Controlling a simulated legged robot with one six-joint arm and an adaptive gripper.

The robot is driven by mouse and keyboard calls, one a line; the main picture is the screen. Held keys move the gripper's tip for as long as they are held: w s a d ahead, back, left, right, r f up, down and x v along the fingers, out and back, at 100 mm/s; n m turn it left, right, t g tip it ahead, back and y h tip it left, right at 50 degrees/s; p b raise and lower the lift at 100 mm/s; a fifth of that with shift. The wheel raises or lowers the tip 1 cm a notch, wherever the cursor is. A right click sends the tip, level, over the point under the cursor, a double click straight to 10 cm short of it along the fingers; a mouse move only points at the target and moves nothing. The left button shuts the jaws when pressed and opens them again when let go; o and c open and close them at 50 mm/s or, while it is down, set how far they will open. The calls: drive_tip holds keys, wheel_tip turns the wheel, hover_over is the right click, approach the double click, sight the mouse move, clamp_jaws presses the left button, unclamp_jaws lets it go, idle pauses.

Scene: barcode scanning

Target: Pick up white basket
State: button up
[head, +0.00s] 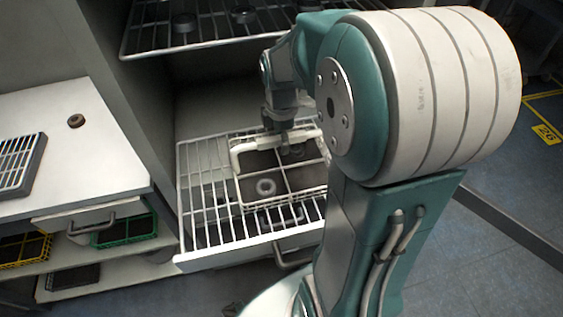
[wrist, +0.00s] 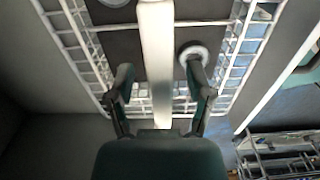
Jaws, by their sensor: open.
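The white basket (head: 234,182) sits on a pulled-out white wire rack in the head view, with a dark bottom and a grey ring-shaped part (head: 265,187) inside. Its white handle bar (wrist: 155,50) runs between the fingers of my gripper (wrist: 160,88) in the wrist view. The fingers are open, one on each side of the bar, with gaps showing. The basket's wire walls (wrist: 75,45) also show in the wrist view. In the head view my gripper (head: 284,140) is at the basket's handle; its fingertips are partly hidden there.
The wire rack (head: 205,200) extends from the cabinet, with another rack (head: 205,35) above. A white counter (head: 85,130) stands at left, with a yellow basket (head: 25,250) and a green basket (head: 125,231) on shelves below. Open floor (head: 460,270) lies at right.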

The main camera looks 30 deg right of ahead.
clamp_jaws()
